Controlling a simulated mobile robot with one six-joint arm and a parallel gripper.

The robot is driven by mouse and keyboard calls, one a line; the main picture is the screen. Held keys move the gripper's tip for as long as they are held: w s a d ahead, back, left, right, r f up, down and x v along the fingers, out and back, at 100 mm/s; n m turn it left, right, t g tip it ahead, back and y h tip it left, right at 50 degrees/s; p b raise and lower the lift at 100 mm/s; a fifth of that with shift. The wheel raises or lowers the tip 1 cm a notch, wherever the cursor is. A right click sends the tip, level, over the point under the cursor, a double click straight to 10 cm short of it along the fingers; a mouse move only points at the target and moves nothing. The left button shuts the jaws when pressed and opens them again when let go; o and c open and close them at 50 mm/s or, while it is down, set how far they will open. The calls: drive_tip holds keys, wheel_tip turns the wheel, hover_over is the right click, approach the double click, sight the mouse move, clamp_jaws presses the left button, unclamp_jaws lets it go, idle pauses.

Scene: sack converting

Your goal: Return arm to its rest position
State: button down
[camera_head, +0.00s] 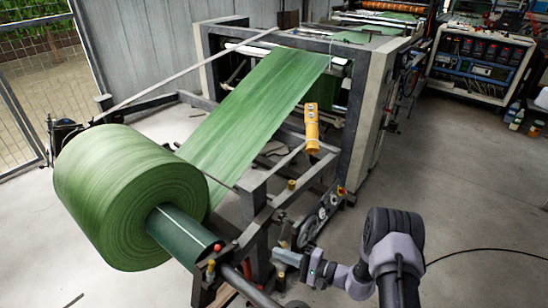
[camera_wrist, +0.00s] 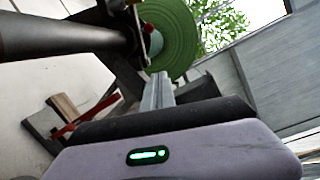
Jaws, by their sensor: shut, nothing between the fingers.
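My gripper (camera_head: 280,255) is at the lower middle of the head view, beside the near side of the roll stand's frame. Its arm comes in from the lower right and is bent at the elbow. In the wrist view my gripper (camera_wrist: 160,84) shows as narrow grey fingers closed together, with nothing held. I cannot tell from these views whether the fingers touch the frame behind them.
A large green roll (camera_head: 125,195) sits on a dark shaft (camera_head: 240,282) at the left; its web runs up into the machine (camera_head: 365,110). A yellow control pendant (camera_head: 312,128) hangs in front. An electrical cabinet (camera_head: 480,62) stands at back right. Floor at right is mostly clear, with a black cable.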

drive_tip(key=s+a+r+n+g+h, duration=0.15)
drive_tip(key=s+r+n+g, duration=0.35)
drive_tip(key=r, duration=0.7)
drive_tip(key=s+a+r+n+g+h, duration=0.1)
drive_tip(key=s+r+g+h, duration=0.35)
drive_tip(key=r, duration=0.85)
drive_tip(key=s+d+r+t+h, duration=0.3)
drive_tip(key=s+d+r+t, duration=0.1)
drive_tip(key=s, duration=0.5)
drive_tip(key=s+d+r+m+t+h, duration=0.1)
drive_tip(key=s+d+r+t+h, duration=0.2)
drive_tip(key=s, duration=0.6)
drive_tip(key=d+r+h, duration=0.1)
drive_tip(key=d+r, duration=0.1)
drive_tip(key=d, duration=0.1)
drive_tip(key=shift+s+d+r+t, duration=0.25)
drive_tip(key=shift+s+d+t, duration=0.05)
drive_tip(key=shift+s+t, duration=0.05)
